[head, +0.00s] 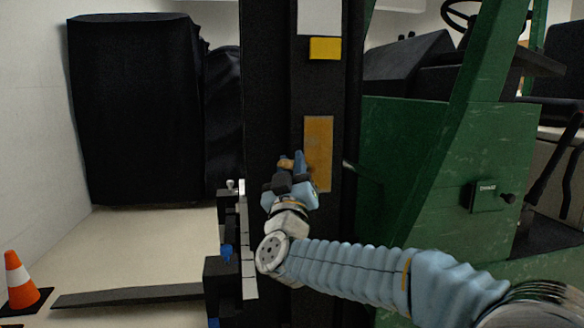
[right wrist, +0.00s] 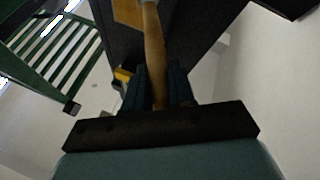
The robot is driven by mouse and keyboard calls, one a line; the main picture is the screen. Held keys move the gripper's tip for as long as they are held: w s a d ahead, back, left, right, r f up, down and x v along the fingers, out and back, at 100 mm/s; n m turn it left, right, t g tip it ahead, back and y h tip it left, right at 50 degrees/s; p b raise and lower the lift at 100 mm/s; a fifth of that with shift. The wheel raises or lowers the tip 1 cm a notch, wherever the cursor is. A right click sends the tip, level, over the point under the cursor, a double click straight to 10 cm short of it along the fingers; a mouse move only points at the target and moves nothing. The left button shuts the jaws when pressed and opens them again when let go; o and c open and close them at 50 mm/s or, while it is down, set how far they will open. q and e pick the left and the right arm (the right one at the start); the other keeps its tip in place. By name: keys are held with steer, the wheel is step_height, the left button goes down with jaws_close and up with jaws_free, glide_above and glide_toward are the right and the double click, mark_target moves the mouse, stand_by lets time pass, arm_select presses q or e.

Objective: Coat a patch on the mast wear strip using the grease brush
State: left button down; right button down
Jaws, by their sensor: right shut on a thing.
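The mast wear strip (head: 319,140) is a tan-orange upright plate on the dark mast (head: 268,80), in the middle of the head view. A tan patch at the top of the right wrist view (right wrist: 127,12) looks like the same strip. My right gripper (head: 292,172) is in front of the strip's lower left edge. It is shut on the grease brush, whose wooden handle (right wrist: 154,60) runs up and away between the fingers in the right wrist view. The brush's bristles do not show clearly, so I cannot tell whether they touch the strip. My left gripper is not in view.
A yellow block (head: 325,48) and a pale plate (head: 319,16) sit above the strip. The green truck body (head: 410,150) stands to the right. A fork (head: 130,295) extends low at left, near an orange cone (head: 18,275). A black covered cart (head: 135,100) stands behind.

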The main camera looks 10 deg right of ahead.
steer(key=shift+r+p, duration=1.15)
steer(key=shift+r, duration=0.3)
steer(key=shift+w+r+p, duration=0.1)
steer(key=shift+r+p, duration=1)
steer(key=shift+r, duration=0.45)
steer(key=shift+r+p, duration=1.2)
steer(key=shift+r, duration=0.15)
steer(key=shift+f, duration=0.2)
